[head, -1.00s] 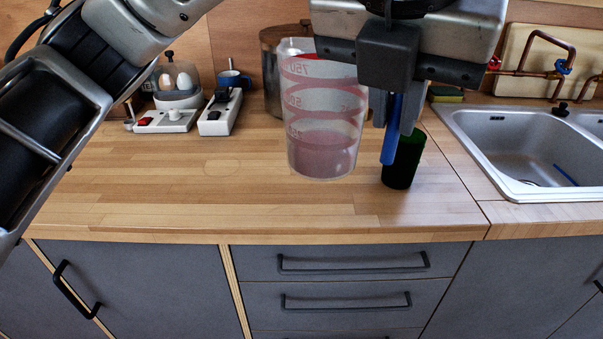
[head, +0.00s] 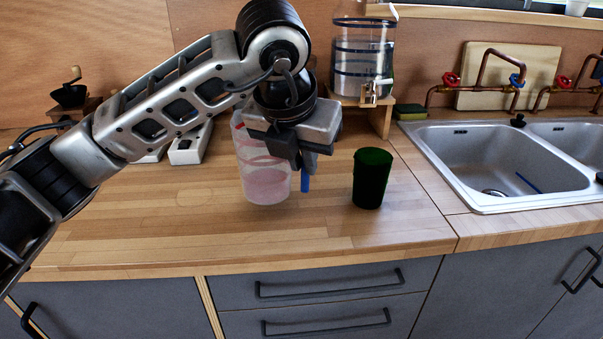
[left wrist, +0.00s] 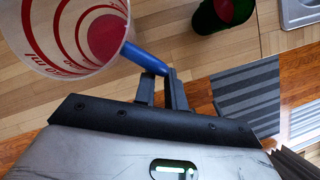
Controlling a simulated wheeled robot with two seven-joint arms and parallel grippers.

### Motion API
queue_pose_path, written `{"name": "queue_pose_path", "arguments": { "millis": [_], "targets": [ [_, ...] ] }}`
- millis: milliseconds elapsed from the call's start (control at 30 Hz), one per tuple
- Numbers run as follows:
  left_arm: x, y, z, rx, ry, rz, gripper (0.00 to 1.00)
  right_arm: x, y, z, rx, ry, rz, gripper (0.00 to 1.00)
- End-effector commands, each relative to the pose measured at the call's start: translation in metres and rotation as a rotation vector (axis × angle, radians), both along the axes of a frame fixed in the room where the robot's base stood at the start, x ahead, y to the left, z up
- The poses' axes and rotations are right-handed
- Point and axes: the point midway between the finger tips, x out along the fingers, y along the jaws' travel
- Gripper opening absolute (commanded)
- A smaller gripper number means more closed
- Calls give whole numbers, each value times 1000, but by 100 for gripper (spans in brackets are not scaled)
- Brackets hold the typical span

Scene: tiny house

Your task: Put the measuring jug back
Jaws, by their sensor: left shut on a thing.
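The measuring jug (head: 265,186) is clear with red markings. In the head view it stands upright over the counter, left of centre. I cannot tell whether its base touches the wood. My left gripper (head: 303,168) is at its right side, shut on the jug's blue handle (head: 306,184). The gripper and wrist hide part of the jug's top. In the left wrist view the jug (left wrist: 50,30) is at the upper left, and its blue handle (left wrist: 143,58) runs to the fingers (left wrist: 163,85). My right gripper is not in view.
A dark green cup (head: 372,182) stands right of the jug, with a small gap. A water dispenser (head: 362,60) on a wooden stand (head: 380,117) is behind. The sink (head: 500,160) is at the right. The front counter (head: 150,230) is clear.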

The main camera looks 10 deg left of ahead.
Motion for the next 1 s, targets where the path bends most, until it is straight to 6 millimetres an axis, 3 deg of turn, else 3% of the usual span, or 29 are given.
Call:
{"name": "queue_pose_path", "arguments": {
  "millis": [200, 400, 433, 500, 833, 1000],
  "targets": [
    [2, 2, -30, 1, 1, 1, 0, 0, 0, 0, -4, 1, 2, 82],
    [2, 1, -32, 0, -1, 1, 0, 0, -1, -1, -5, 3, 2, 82],
    [1, 1, -33, 1, 1, 1, 15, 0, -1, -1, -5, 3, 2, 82],
    [1, 1, -33, 1, 1, 1, 34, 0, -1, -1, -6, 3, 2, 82],
    [1, 1, -30, -1, -1, 1, 34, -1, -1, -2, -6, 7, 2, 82],
    [-7, 2, -11, -1, -4, 1, 34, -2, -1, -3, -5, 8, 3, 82]
  ]
}}
